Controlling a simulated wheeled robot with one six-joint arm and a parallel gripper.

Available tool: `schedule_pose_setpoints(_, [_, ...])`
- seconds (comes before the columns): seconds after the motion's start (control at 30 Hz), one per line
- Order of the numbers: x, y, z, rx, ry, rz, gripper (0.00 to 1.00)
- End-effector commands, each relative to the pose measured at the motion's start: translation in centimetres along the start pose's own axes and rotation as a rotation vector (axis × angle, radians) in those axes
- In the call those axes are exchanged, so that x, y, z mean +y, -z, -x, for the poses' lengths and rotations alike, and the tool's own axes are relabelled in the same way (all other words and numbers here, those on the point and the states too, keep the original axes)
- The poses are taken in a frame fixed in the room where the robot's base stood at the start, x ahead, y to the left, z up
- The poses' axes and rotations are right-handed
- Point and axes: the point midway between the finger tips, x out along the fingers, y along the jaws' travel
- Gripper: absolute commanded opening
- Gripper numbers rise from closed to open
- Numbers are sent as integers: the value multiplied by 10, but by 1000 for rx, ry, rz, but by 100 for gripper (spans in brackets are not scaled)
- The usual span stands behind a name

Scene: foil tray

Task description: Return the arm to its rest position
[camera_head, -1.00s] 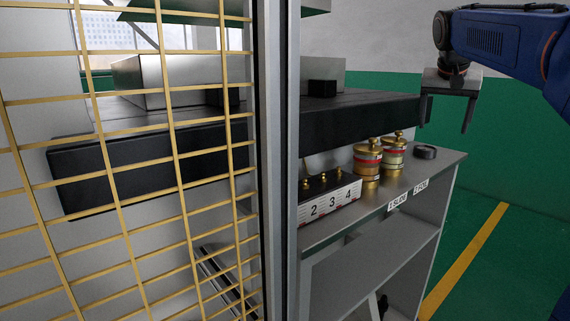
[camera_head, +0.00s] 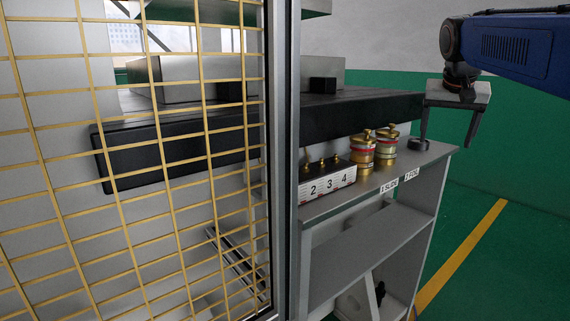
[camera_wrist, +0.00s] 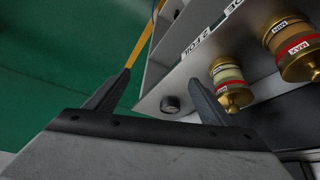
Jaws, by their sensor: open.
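My blue arm (camera_head: 510,45) reaches in from the right edge in the head view. My gripper (camera_head: 447,139) hangs from it with its fingers pointing down and spread apart. It is beside the right end of the shelf unit. In the wrist view my gripper (camera_wrist: 160,80) also shows open, with nothing between its two dark fingers. A small black round piece (camera_head: 418,145) lies on the shelf top near the left finger in the head view. It also shows between the fingers in the wrist view (camera_wrist: 170,104), apparently beyond them.
Two brass canisters (camera_head: 361,155) stand on the grey shelf unit (camera_head: 375,250) beside a numbered block (camera_head: 329,184) with brass knobs. A black slab (camera_head: 350,121) is above. A yellow mesh guard (camera_head: 205,150) and metal post (camera_head: 284,150) stand left. Green floor (camera_head: 510,260) at right is clear.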

Motion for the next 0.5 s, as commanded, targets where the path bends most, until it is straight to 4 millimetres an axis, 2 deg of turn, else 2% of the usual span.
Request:
schedule_pose_setpoints(0.17, [0, -43, -1, -11, 24, 50, 76])
schedule_pose_setpoints(0.27, [0, -79, -4, -20, 43, 90, 76])
schedule_pose_setpoints(0.5, [5, -184, -22, -43, 100, 204, 76])
